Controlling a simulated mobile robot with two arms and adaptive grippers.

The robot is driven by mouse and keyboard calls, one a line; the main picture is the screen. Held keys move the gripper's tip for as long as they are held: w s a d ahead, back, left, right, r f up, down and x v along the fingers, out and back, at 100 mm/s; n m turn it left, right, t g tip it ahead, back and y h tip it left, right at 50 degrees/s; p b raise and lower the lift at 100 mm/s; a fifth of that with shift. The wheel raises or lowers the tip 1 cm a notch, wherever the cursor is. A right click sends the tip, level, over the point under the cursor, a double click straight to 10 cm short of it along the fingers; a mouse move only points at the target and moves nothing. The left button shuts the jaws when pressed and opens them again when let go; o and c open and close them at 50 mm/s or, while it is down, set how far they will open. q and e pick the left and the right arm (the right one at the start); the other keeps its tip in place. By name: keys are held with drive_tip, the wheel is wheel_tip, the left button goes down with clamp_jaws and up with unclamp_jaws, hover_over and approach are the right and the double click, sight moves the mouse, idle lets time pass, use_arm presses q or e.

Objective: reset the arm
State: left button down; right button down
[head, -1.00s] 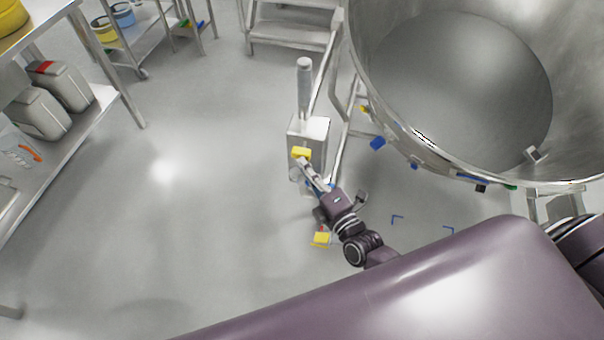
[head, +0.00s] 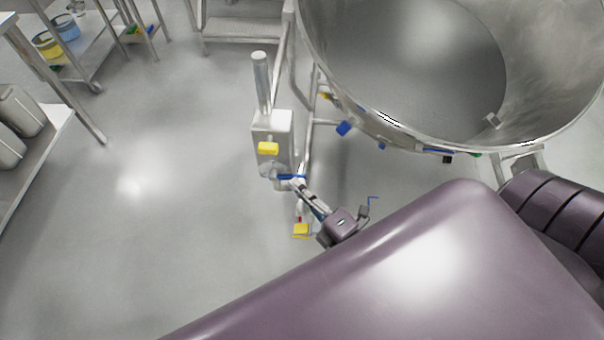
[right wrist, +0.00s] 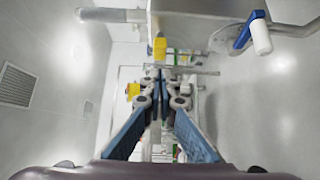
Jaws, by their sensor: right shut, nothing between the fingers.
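My right gripper (head: 298,186) reaches up from the lower middle of the head view, beside the lower part of a steel box on a post (head: 272,127). Its fingers are shut and empty; in the right wrist view the blue-padded fingers (right wrist: 160,77) meet at their tips. A yellow piece (head: 268,149) on the box front lies above and left of the fingertips. It seems to be the yellow block in the right wrist view (right wrist: 160,48). A blue lever (head: 291,177) shows right by the fingertips; whether they touch is unclear. My left gripper is out of view.
A large steel bowl (head: 420,70) fills the upper right, with small coloured tags under its rim. A yellow tag (head: 301,230) shows below the box. Steel shelving (head: 30,165) stands at left. The floor (head: 150,230) between is clear.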

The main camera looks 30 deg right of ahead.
drive_tip(key=shift+s+d, duration=0.1)
drive_tip(key=shift+s, duration=0.75)
drive_tip(key=s+d+f+m+g+h, duration=0.1)
drive_tip(key=s+f+m+g, duration=0.2)
drive_tip(key=f, duration=0.6)
drive_tip(key=s+d+f+m+g, duration=0.1)
drive_tip(key=s+f+m+g, duration=0.15)
drive_tip(key=f, duration=0.75)
drive_tip(key=s+f+m+g+h, duration=0.1)
drive_tip(key=s+f+m+g, duration=0.25)
drive_tip(key=f, duration=0.55)
drive_tip(key=s+f+m+g, duration=0.3)
drive_tip(key=s+f, duration=0.4)
drive_tip(key=s, duration=0.4)
drive_tip(key=s+d+f+m+g+h, duration=0.1)
drive_tip(key=s+f+m+g, duration=0.3)
drive_tip(key=s+f, duration=0.4)
drive_tip(key=s+m, duration=0.1)
drive_tip(key=s, duration=0.3)
drive_tip(key=shift+s+d+f+m+g, duration=0.2)
drive_tip(key=shift+f+m+g, duration=0.1)
drive_tip(key=shift+m, duration=0.1)
